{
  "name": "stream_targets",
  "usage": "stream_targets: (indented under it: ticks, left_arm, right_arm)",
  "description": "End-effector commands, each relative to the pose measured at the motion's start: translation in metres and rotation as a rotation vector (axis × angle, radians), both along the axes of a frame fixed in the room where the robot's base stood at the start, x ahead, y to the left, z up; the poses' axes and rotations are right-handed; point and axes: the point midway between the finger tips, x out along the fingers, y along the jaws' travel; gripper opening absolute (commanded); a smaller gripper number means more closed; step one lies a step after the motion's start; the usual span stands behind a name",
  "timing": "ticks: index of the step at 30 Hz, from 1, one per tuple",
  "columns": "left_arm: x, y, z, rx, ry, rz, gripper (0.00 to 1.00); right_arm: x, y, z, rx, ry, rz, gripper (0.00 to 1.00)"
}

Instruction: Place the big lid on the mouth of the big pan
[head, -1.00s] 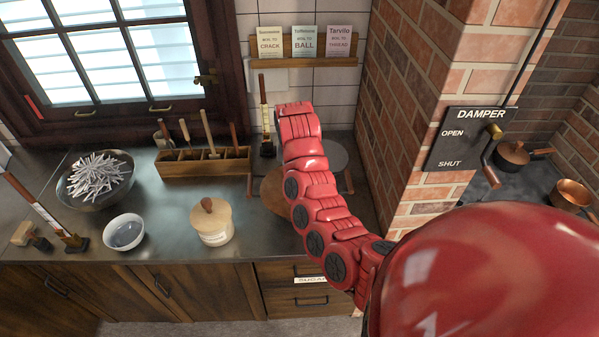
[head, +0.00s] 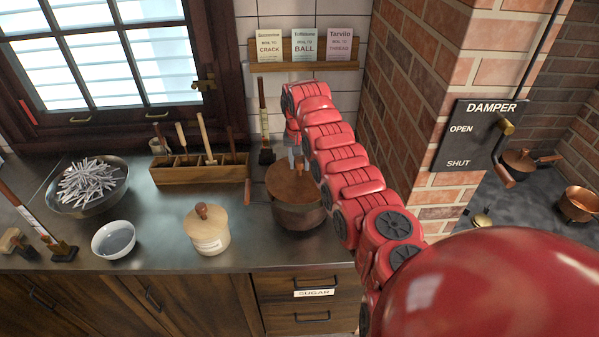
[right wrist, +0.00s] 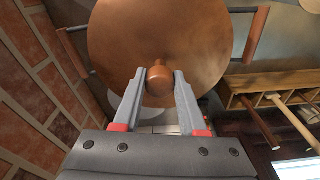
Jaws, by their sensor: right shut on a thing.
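The big lid (head: 293,184), a round brown disc with a knob, is over the big pan (head: 300,217) on the counter below the shelf of cards. In the right wrist view the lid (right wrist: 160,35) covers the pan's mouth, and the pan's side handles (right wrist: 250,35) show past its edge. My right gripper (head: 293,157) has its fingers on either side of the lid's knob (right wrist: 160,82). I cannot tell whether the lid touches the rim all round. My left gripper is not in view.
A wooden tool box (head: 200,172) stands left of the pan, a lidded wooden pot (head: 207,232) in front of it. A brick pillar (head: 410,100) with the damper board (head: 477,140) rises on the right. Smaller pans (head: 575,204) stand beyond it.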

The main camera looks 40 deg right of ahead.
Motion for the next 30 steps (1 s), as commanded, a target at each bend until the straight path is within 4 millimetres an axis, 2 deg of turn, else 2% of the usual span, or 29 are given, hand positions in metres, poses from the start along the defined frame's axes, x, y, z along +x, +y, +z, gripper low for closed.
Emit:
stream_targets:
  ticks: [1,4,17,18,21,22,30]
  left_arm:
    - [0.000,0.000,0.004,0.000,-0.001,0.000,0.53]
    - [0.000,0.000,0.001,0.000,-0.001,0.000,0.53]
    - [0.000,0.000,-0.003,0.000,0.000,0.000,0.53]
    - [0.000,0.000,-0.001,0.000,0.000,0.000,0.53]
    - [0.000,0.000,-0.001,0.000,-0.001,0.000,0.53]
    - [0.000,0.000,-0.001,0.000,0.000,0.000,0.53]
    - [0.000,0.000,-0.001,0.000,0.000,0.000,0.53]
  right_arm:
    - [-0.004,0.001,-0.013,0.006,0.014,-0.001,0.00]
    - [-0.003,0.002,-0.031,0.004,0.010,0.002,0.00]
    - [-0.002,0.002,-0.039,0.003,0.007,0.002,0.00]
    - [-0.002,0.001,-0.038,0.002,0.007,0.002,0.48]
    - [-0.002,0.002,-0.038,0.002,0.007,0.002,0.66]
    - [-0.002,0.001,-0.038,0.002,0.007,0.002,0.71]
    - [-0.002,0.001,-0.037,0.003,0.008,0.002,0.71]
